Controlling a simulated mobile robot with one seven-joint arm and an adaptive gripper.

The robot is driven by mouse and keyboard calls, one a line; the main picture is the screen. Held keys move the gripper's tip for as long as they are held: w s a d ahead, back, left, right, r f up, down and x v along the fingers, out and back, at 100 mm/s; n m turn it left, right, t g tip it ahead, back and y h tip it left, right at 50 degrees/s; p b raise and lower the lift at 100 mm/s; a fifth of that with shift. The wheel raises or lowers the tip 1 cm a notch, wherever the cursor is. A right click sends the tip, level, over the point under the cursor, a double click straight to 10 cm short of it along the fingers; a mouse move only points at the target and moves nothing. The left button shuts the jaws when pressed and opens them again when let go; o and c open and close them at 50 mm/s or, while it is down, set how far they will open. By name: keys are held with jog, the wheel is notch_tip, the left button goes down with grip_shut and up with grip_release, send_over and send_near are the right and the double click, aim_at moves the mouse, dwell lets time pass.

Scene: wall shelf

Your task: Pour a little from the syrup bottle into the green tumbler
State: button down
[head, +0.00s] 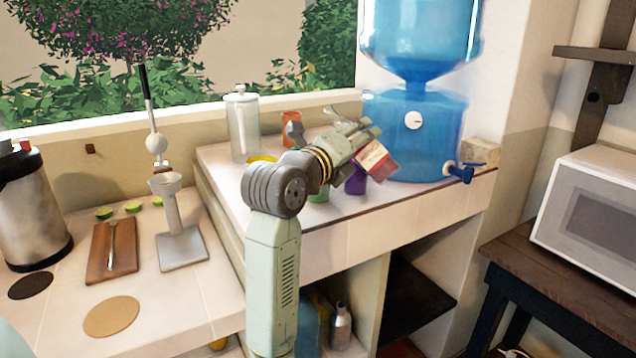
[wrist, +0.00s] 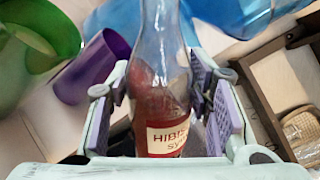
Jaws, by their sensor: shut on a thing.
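My gripper (head: 362,138) is shut on the syrup bottle (head: 376,161), a clear glass bottle with red syrup and a red and white label. In the head view the bottle is tilted, its base at the lower right and its clear neck at the upper left. In the wrist view the bottle (wrist: 168,80) stands between the pads of my gripper (wrist: 162,112), its label partly readable. The green tumbler (head: 318,196) is on the raised counter, mostly hidden behind my arm. It also shows at the upper left of the wrist view (wrist: 42,38).
A purple cup (head: 355,181) stands close beside the green tumbler, below my gripper. A blue water dispenser (head: 415,135) is close on the right. An orange cup (head: 291,128), a yellow item (head: 262,158) and a pale lidded jug (head: 241,125) are to the left.

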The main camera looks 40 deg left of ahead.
jog(key=shift+a+f+m+b, duration=0.15)
jog(key=shift+a+m+b, duration=0.2)
jog(key=shift+m, duration=0.75)
jog(key=a+m, duration=0.1)
jog(key=m, duration=0.1)
jog(key=a+m+b, duration=0.1)
jog(key=m, duration=0.1)
jog(key=shift+s+a+r, duration=0.15)
jog(key=shift+a+r, duration=0.05)
jog(key=shift+a+r+m, duration=0.2)
jog(key=shift+a+m, duration=0.2)
jog(key=shift+m, duration=0.4)
